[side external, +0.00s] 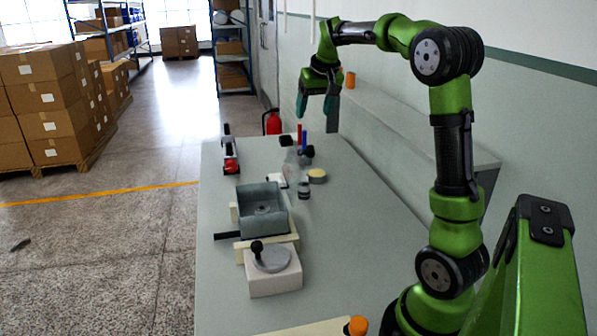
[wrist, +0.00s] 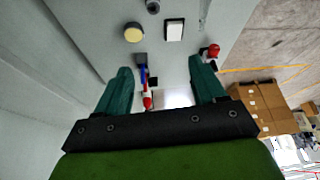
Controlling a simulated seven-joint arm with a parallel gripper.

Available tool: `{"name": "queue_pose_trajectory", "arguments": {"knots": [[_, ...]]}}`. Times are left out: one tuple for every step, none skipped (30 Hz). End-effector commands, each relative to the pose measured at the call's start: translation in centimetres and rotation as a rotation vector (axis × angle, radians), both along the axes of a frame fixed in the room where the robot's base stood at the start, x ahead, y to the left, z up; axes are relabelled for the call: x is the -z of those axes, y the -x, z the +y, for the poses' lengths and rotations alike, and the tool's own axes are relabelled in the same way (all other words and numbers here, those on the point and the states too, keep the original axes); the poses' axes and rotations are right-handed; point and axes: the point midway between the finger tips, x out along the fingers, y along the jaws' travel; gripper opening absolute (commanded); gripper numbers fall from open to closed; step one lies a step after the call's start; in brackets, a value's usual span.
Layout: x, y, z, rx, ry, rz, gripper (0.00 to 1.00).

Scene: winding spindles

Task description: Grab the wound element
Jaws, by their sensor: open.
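My gripper (side external: 316,106) is open and empty, raised above the far end of the grey table. Its two teal fingers are spread apart in the wrist view (wrist: 160,66). A red and a blue upright rod (side external: 301,137) with dark parts at their base stand on the table below my gripper. In the wrist view the rods (wrist: 145,85) show between the fingers, nearer the left one. I cannot tell for sure which thing is the wound element. A yellow-topped round piece (side external: 317,176) and a small dark cylinder (side external: 304,189) stand nearby.
A device with a red part (side external: 230,160) stands at the table's far left. A grey open box (side external: 262,210) and a white block with a disc and black knob (side external: 272,272) stand nearer. A white rectangular piece (wrist: 174,30) lies near the yellow-topped piece. A wall ledge (side external: 415,125) runs along the right.

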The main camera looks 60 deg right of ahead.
Motion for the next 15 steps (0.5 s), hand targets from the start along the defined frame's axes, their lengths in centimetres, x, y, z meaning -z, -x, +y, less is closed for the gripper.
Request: {"name": "queue_pose_trajectory", "arguments": {"knots": [[0.5, -0.1, -1.3, 0.014, 0.007, 0.015, 0.69], [0.7, -0.1, -2.0, 0.020, 0.011, 0.022, 0.69], [1.8, 0.0, -1.5, 0.013, 0.007, 0.022, 0.69], [2.5, 0.0, -1.4, 0.012, 0.006, 0.021, 0.69], [3.2, 0.0, -1.3, 0.012, 0.005, 0.020, 0.69], [4.1, 0.0, -1.4, 0.012, 0.006, 0.021, 0.69], [4.8, 0.0, -1.4, 0.012, 0.006, 0.021, 0.69], [5.6, 0.0, -1.3, 0.012, 0.005, 0.021, 0.69], [6.5, 0.0, -1.3, 0.012, 0.005, 0.020, 0.69], [7.3, 0.0, -1.3, 0.011, 0.006, 0.021, 0.69], [8.0, 0.0, -1.3, 0.012, 0.005, 0.020, 0.69], [8.8, 0.0, -1.3, 0.013, 0.005, 0.019, 0.69], [9.6, 0.0, -1.3, 0.012, 0.005, 0.020, 0.69], [10.3, 0.0, -1.3, 0.012, 0.006, 0.020, 0.69], [11.1, 0.0, -1.3, 0.012, 0.006, 0.020, 0.69]]}}
